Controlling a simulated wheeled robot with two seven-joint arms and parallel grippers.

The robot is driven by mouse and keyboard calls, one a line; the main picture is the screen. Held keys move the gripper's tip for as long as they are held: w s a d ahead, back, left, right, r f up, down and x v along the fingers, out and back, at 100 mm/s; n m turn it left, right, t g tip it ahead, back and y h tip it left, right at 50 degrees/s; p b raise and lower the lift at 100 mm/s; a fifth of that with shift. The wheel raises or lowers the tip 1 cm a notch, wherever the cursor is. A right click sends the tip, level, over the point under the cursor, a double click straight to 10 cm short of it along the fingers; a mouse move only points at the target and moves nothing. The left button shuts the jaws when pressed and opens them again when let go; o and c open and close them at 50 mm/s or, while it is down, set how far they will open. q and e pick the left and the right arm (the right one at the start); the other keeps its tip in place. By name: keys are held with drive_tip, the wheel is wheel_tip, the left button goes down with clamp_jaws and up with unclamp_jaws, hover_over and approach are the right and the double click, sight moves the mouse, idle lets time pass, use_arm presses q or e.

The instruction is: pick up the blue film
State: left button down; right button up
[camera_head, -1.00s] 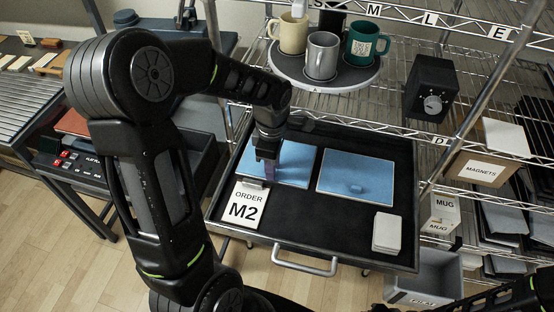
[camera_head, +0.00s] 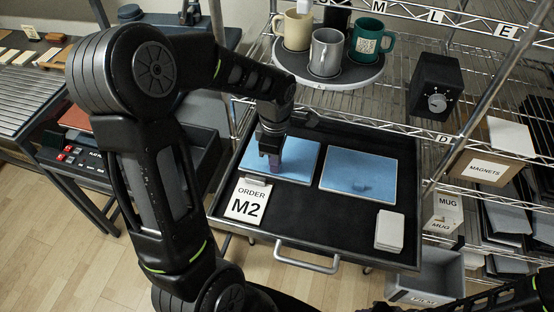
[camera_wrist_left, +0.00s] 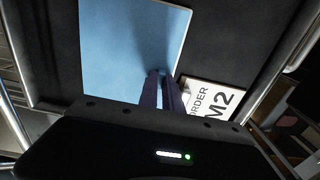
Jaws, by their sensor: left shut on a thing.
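Two blue films lie side by side in a black pull-out tray (camera_head: 330,238). My left gripper (camera_head: 273,164) points down at the left blue film (camera_head: 302,158) and partly covers it. In the left wrist view, its fingertips (camera_wrist_left: 160,76) are close together at the edge of that blue film (camera_wrist_left: 125,45), near the order card. The gripper is shut on the film, which looks flat and low in the tray. The grip point itself is hidden by the fingers. The right blue film (camera_head: 372,168) lies flat with a small raised spot.
Three mugs stand on a round board (camera_head: 347,80) behind. A black box with a dial (camera_head: 433,85) is on the wire shelf.

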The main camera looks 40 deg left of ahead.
use_arm(q)
wheel_tip(320, 180, up, 10)
drive_tip(key=b, duration=0.1)
drive_tip(key=shift+f, duration=0.2)
idle(0.6)
wheel_tip(320, 180, up, 6)
drive_tip(key=p, duration=0.4)
drive_tip(key=shift+p, duration=0.35)
idle(0.6)
